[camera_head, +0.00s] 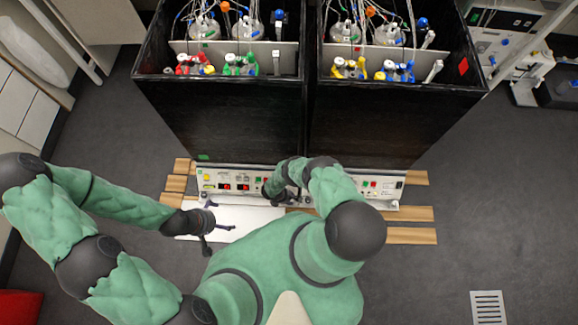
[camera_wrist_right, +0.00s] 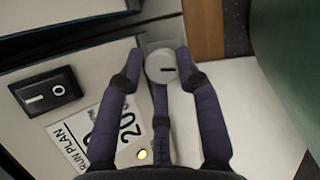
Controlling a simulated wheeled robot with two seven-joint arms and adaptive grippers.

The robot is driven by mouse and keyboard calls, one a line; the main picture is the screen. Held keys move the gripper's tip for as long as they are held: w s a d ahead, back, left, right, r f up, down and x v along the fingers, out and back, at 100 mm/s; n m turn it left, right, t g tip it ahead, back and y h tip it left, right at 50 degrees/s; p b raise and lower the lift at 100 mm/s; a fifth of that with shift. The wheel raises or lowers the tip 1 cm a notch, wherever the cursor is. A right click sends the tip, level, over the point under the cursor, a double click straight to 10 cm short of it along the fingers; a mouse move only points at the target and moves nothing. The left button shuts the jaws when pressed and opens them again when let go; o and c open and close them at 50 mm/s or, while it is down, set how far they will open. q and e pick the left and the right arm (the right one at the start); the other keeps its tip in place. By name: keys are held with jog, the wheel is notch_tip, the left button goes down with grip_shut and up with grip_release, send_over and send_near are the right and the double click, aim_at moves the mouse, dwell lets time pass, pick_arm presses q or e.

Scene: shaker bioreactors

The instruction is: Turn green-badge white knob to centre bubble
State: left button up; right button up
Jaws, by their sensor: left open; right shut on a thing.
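A white round knob (camera_wrist_right: 160,66) with a short dark mark sits at the edge of a pale panel in the right wrist view. My right gripper (camera_wrist_right: 160,80) is shut on it, with its purple-grey fingers around it. In the head view my right gripper (camera_head: 287,197) is at the front panel (camera_head: 225,181) of the left black unit; my arm partly covers it. A green badge (camera_head: 204,157) is on that unit's lower left front. My left gripper (camera_head: 213,224) is open and empty above a white board. I cannot make out a bubble level.
Wooden slats (camera_head: 410,235) lie under the units. A second black unit (camera_head: 385,125) stands right alongside.

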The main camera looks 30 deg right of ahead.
jog(key=m, duration=0.1)
jog(key=m+g, duration=0.1)
jog(key=shift+s+d+m, duration=0.15)
jog(key=shift+s+m, duration=0.15)
jog(key=shift+m, duration=0.1)
jog(key=o, duration=1.1)
jog(key=shift+s, duration=0.1)
jog(key=shift+c, duration=0.2)
jog(key=shift+w, duration=0.25)
